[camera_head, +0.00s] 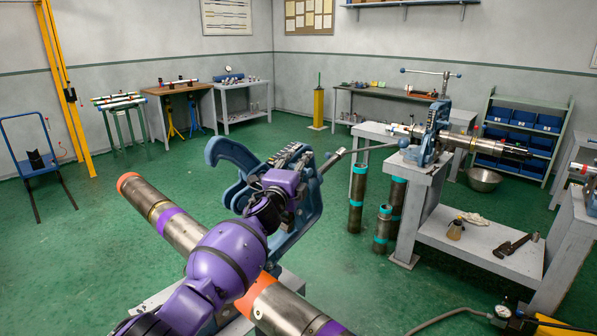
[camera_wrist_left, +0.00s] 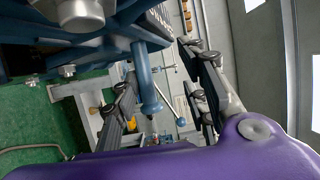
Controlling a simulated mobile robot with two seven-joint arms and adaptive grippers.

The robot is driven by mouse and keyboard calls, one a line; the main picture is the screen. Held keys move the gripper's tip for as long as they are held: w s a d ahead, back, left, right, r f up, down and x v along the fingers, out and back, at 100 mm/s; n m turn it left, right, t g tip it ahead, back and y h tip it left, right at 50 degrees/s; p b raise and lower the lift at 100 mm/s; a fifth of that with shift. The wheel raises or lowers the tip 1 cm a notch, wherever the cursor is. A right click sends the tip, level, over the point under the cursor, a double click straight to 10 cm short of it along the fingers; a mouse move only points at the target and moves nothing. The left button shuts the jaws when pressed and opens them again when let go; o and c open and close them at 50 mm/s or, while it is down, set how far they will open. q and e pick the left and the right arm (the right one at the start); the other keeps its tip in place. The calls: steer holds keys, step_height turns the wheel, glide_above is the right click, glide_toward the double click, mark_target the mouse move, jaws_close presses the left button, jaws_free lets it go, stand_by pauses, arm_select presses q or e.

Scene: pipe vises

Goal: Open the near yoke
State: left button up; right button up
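The near vise (camera_head: 309,206) is blue and stands on a grey stand in the middle of the head view. A thick steel pipe (camera_head: 182,232) with orange ends runs by it. Its yoke has a large curved blue hook (camera_head: 229,151) reaching left and a bar (camera_head: 345,156) with a ball end reaching right. I cannot tell whether the yoke is latched. My purple left arm covers part of it. My left gripper (camera_wrist_left: 163,98) has its dark fingers apart in the wrist view, with a blue rod (camera_wrist_left: 146,80) showing between them. Contact is unclear. My right gripper is not in view.
A second blue vise (camera_head: 430,137) holding a pipe stands on a grey bench (camera_head: 424,184) to the right. Teal-banded upright pipes (camera_head: 357,199) stand in front of that bench. A hose (camera_head: 450,317) lies at bottom right.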

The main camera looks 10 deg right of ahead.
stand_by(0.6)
arm_select(q)
steer(key=shift+s+a+r, duration=0.1)
steer(key=v, duration=1.1)
steer(key=shift+s+a+f, duration=0.2)
steer(key=shift+s+f, duration=0.05)
steer(key=shift+s, duration=0.1)
